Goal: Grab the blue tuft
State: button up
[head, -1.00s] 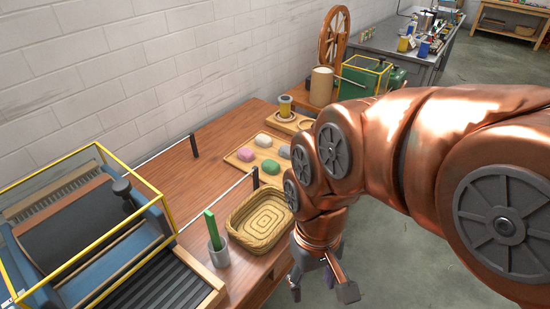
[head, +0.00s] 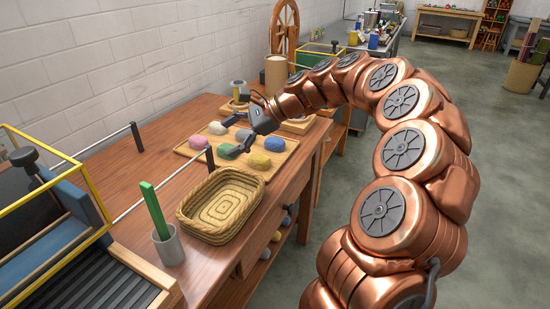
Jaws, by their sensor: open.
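The blue tuft (head: 259,160) lies at the near right part of a shallow wooden tray (head: 292,148) on the workbench. My gripper (head: 232,137) is over the tray, reaching in from the right with its dark fingers spread and nothing seen between them. Its fingertips are up and left of the blue tuft in the picture. The purple tuft (head: 243,135) is partly hidden by the fingers. Whether any finger touches a tuft I cannot tell.
White (head: 217,128), pink (head: 197,142), green (head: 225,150) and yellow (head: 275,144) tufts share the tray. A woven basket (head: 188,212) stands in front of it. A grey cup (head: 168,248) holds a green stick. A thin rail on dark posts (head: 137,137) crosses the bench.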

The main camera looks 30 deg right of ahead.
aim_at(274, 143)
jog(key=w+d+f+m+t+b, duration=0.1)
jog(key=d+f, duration=0.1)
jog(key=d, duration=0.1)
jog(key=w+d+f+m+t+b, duration=0.1)
jog(key=d+f+m, duration=0.1)
jog(key=d, duration=0.2)
jog(key=w+d+f+m+t, duration=0.1)
jog(key=w+d+m, duration=0.1)
jog(key=d, duration=0.1)
jog(key=shift+d+f+b, duration=0.3)
jog(key=shift+f+b, duration=0.1)
jog(key=d+f+m+b, duration=0.1)
jog(key=d, duration=0.3)
jog(key=d+f+m+t+h, duration=0.1)
jog(key=d+f+m, duration=0.1)
jog(key=d, duration=0.2)
jog(key=d+f+m+t+h+b, duration=0.1)
jog(key=d+f+m, duration=0.1)
jog(key=d, duration=0.2)
jog(key=shift+w+f+b, duration=0.15)
jog(key=shift+w+b, duration=0.2)
jog(key=shift+w+d+f+m, duration=0.1)
jog(key=shift+d+f+m, duration=0.05)
jog(key=shift+m, duration=0.15)
jog(key=shift+b+x, duration=1.05)
jog(key=shift+x, duration=2.7)
jog(key=shift+w+d+r, duration=0.15)
jog(key=shift+r, duration=0.05)
jog(key=shift+c, duration=0.2)
jog(key=c, duration=0.8)
